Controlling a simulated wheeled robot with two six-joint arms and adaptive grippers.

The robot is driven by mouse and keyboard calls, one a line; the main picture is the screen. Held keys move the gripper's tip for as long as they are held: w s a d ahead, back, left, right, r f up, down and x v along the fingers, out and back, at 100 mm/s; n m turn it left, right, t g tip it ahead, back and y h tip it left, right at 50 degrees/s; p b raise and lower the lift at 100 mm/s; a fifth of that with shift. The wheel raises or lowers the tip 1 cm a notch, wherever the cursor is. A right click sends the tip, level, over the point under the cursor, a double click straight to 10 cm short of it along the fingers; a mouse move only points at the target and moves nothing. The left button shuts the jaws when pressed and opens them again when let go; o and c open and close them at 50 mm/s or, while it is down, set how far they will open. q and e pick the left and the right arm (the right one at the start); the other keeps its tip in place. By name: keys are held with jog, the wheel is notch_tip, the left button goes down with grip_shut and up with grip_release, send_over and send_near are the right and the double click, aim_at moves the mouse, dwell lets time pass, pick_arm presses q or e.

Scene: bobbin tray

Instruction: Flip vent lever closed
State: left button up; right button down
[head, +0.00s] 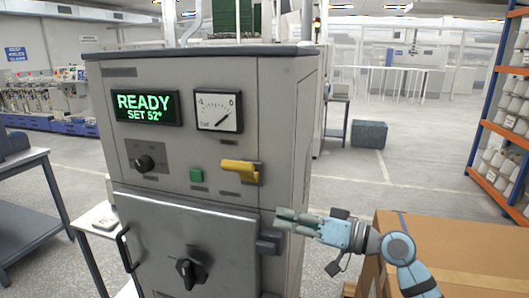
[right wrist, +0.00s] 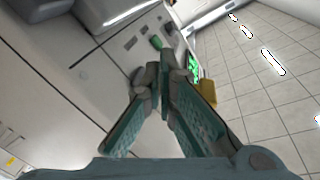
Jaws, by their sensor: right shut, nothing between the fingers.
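The yellow vent lever (head: 239,168) is on the grey cabinet's front, right of the green button (head: 196,175). Its handle lies roughly level, pointing left from its mount. My right gripper (head: 281,218) is shut and empty. In the head view it is below and right of the lever, clear of it, near the cabinet's right front edge. In the right wrist view the closed fingers (right wrist: 160,78) fill the middle. A yellow part (right wrist: 208,93), probably the lever, shows partly behind the right finger. My left gripper is not in view.
The cabinet (head: 285,120) has a READY display (head: 147,107), a gauge (head: 218,110), a black knob (head: 145,163) and a door (head: 190,235) with a dark latch (head: 268,244) near my gripper. A cardboard box (head: 450,245) stands at the right, by my right arm.

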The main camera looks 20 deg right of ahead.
aim_at(243, 171)
jog(key=d+r+m+t+y, duration=0.1)
jog(key=d+r, duration=0.3)
jog(key=r, duration=0.9)
jog(key=shift+w+d+r+t+y, duration=0.35)
jog(key=shift+t+y, duration=0.25)
jog(key=shift+t, duration=0.3)
jog(key=shift+w+a, duration=0.1)
jog(key=p+x, duration=0.4)
jog(key=x, duration=0.6)
jog(key=shift+a+r, duration=0.1)
jog(key=shift+r, duration=0.1)
jog(key=s+f, duration=0.1)
jog(key=s+a+f+p, duration=0.1)
jog(key=f, duration=0.1)
jog(key=shift+s+f, duration=0.2)
jog(key=shift+f, duration=0.05)
jog(key=shift+w+a+f, duration=0.1)
jog(key=shift+a, duration=0.05)
